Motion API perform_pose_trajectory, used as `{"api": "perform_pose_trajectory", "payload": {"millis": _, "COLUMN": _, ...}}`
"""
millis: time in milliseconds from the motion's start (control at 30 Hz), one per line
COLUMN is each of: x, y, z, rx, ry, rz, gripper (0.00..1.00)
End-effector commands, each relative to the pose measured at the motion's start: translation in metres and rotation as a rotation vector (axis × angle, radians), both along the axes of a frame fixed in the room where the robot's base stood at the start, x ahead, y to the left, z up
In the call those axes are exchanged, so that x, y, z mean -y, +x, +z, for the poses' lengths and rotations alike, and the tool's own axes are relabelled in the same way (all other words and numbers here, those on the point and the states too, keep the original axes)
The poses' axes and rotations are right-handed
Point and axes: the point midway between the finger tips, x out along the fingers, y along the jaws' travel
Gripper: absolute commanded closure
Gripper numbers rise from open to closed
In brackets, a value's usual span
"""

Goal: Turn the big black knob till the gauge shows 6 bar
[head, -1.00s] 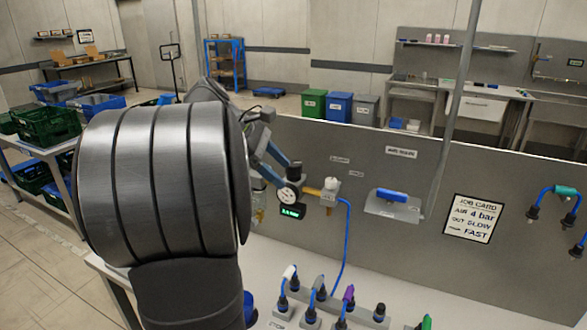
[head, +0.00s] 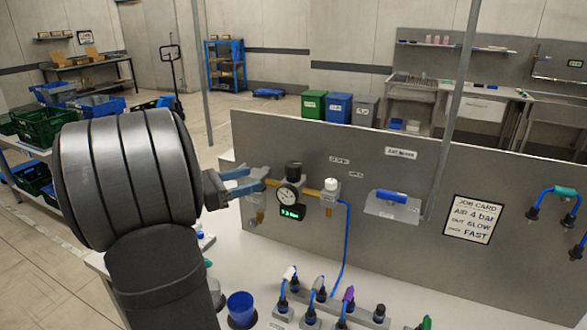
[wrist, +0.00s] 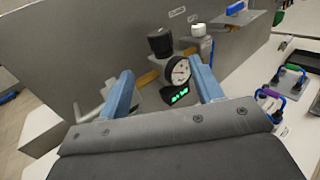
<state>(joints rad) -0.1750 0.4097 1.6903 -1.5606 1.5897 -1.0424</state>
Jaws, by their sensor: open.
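The big black knob (head: 293,170) sits on top of the regulator on the grey panel, and nothing touches it. It also shows in the wrist view (wrist: 160,42). The round white gauge (head: 289,195) is just below it, with a green digital display (head: 292,212) under the dial; its digits are too small to read surely. My gripper (head: 266,178) has blue fingers and is open and empty, left of the knob and apart from it. In the wrist view my gripper (wrist: 161,66) has its fingers spread, with the knob and gauge visible beyond the gap.
A white-capped fitting (head: 330,185) with a blue hose is right of the gauge. A blue-handled part (head: 392,195) is further right. The job card (head: 473,219) reads air 4 bar. Several plug connectors and a blue cup (head: 241,308) stand on the bench.

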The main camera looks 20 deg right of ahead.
Motion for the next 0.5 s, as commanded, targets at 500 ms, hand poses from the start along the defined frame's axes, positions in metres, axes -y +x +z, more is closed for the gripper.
{"api": "perform_pose_trajectory", "payload": {"millis": 500, "x": 0.103, "y": 0.015, "z": 0.0, "rx": 0.001, "ry": 0.001, "rz": -0.004, "gripper": 0.4}}
